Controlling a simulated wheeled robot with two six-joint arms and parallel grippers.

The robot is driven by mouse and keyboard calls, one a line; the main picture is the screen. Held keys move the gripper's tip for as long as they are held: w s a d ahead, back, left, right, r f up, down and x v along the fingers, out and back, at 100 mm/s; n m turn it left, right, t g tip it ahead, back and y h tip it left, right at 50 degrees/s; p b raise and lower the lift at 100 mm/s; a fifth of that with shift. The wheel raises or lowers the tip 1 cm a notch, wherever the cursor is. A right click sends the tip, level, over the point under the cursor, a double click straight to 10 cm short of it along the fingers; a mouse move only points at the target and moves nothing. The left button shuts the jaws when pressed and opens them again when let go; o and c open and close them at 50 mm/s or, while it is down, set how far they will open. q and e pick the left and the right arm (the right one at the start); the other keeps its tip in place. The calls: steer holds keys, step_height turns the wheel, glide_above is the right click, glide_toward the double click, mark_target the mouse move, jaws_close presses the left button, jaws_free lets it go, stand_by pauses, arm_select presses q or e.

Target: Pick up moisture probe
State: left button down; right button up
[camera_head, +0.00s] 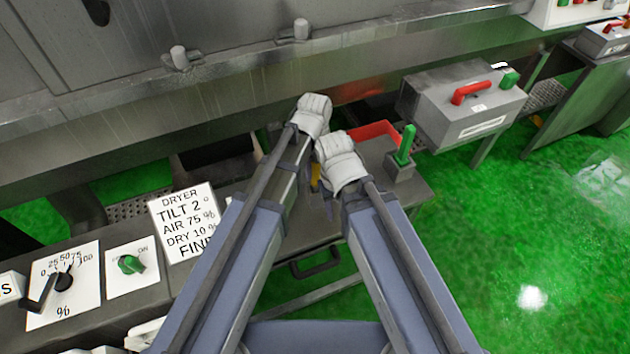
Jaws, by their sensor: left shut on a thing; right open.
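My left gripper (315,113), white and fist-like, is over the back of a grey bench, below the large metal housing. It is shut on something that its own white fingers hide. My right gripper (341,162) is just below and to the right, close beside it, over the same bench. It is open, and nothing shows in it. I cannot make out a moisture probe for certain. A small yellow thing (315,177) shows partly between my two arms, mostly hidden. A green upright handle (405,145) stands in a grey block right of my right gripper.
A red-edged tray (375,131) lies behind my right gripper. A grey box (462,101) with a red handle stands to the right. A dryer sign (185,222), a green knob (130,264) and a percent dial (64,282) are at left. Green floor is clear at right.

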stand_by(0.4)
arm_select(q)
step_height(320, 180, up, 10)
steer(key=p, duration=1)
step_height(320, 180, up, 11)
steer(key=p, duration=1.1)
stand_by(0.5)
stand_by(0.3)
